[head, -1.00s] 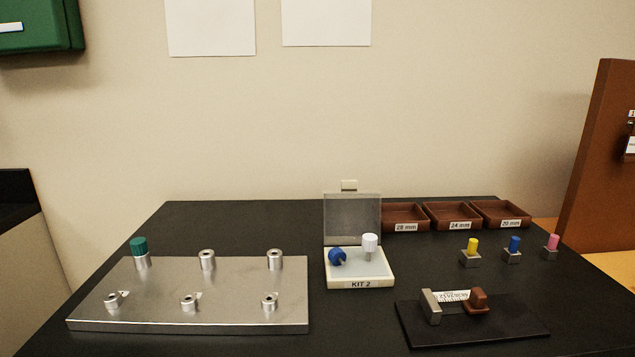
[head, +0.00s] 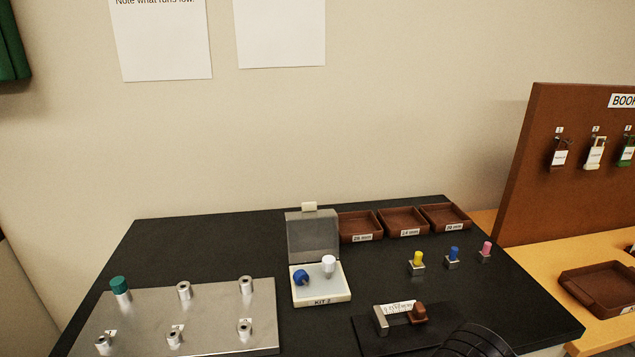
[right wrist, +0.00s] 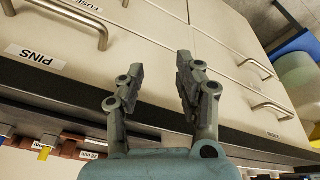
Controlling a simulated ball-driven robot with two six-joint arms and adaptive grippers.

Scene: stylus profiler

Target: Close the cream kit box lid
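The cream kit box (head: 322,298), labelled KIT 2, sits on the black bench top. Its clear grey lid (head: 312,238) stands upright on the far side, open, with a cream tab (head: 309,207) on its top edge. A blue knobbed piece (head: 301,277) lies tilted inside the box, and a white-topped piece (head: 329,264) stands beside it. My right gripper (right wrist: 158,75) is open and empty in the right wrist view, in front of the drawer fronts. My left gripper is not in view.
A metal plate with several posts (head: 200,318) lies left of the box. Brown trays (head: 403,221) stand behind right. A black gauge stand (head: 370,335) is at front right, and small colored plugs (head: 453,254) stand to the right. Bench space left behind the plate is clear.

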